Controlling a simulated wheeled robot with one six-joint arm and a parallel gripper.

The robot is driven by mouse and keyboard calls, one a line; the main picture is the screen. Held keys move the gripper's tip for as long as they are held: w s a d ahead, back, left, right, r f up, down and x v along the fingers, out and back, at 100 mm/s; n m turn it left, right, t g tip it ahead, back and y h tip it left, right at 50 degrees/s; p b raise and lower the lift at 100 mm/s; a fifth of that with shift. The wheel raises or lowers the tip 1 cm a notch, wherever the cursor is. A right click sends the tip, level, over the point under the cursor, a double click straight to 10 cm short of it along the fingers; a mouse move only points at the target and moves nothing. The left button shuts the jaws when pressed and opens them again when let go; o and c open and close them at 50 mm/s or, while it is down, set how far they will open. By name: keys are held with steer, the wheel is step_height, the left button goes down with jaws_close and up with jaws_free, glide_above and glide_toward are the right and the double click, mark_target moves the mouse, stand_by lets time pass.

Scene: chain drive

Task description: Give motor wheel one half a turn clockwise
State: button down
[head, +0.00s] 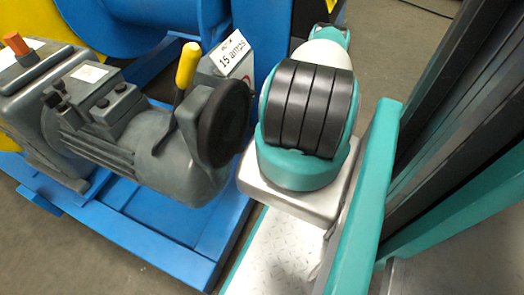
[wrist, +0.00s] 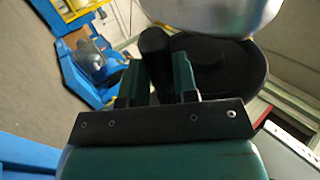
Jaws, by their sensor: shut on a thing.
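In the wrist view my gripper (wrist: 158,75) has its two teal fingers shut on an upright black handle (wrist: 155,42). The handle stands at the rim of a black handwheel (wrist: 222,72), which lies behind and right of the fingers. A rounded silver part at the top covers some of the wheel. My gripper and its contact with the wheel are hidden in the head view. No number shows on either wheel.
In the head view a yellow lever (head: 187,65) and a "15 amps" label (head: 233,50) stand beside the motor. A blue frame (head: 150,225) carries the motor, close left of my arm. In the wrist view another blue machine (wrist: 75,75) stands far back left, across open floor.

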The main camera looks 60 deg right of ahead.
steer(key=shift+f+t, duration=0.2)
steer(key=shift+t, duration=0.1)
steer(key=c, duration=1)
jaws_free()
steer(key=shift+o, duration=0.5)
steer(key=shift+r, duration=0.1)
steer(key=shift+r, duration=0.1)
